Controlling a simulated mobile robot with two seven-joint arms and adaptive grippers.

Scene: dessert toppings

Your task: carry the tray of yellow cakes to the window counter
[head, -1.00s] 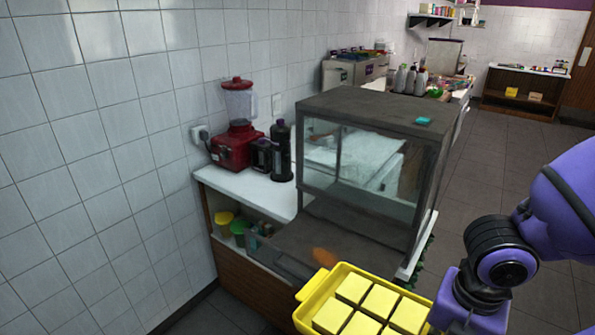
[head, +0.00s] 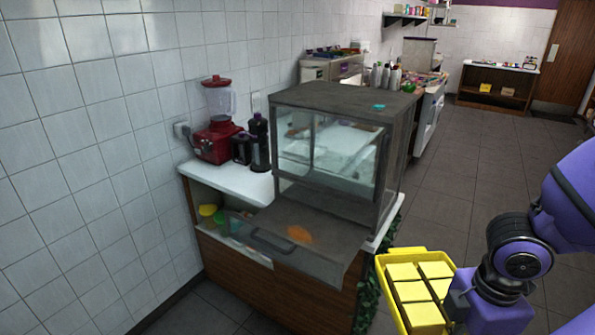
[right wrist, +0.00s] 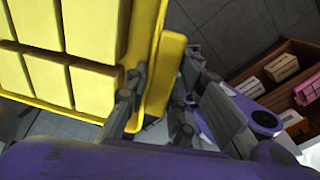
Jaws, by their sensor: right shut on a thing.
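The yellow tray (head: 386,292) is at the lower right of the head view, with several yellow cakes (head: 420,290) in rows inside it. It is held off to the right of the front counter. My right gripper (right wrist: 163,85) is shut on the tray's rim, with its fingers either side of the yellow edge (right wrist: 170,62) in the right wrist view. In the head view the fingers are hidden behind my purple wrist. My left gripper is not in view. I cannot tell which counter is the window counter.
A glass-fronted display case (head: 340,100) stands on the near counter (head: 232,183), beside a red blender (head: 217,140). Leaves hang at the counter's right side. A low wooden counter (head: 499,84) stands at the far back. Dark floor (head: 470,160) between is clear.

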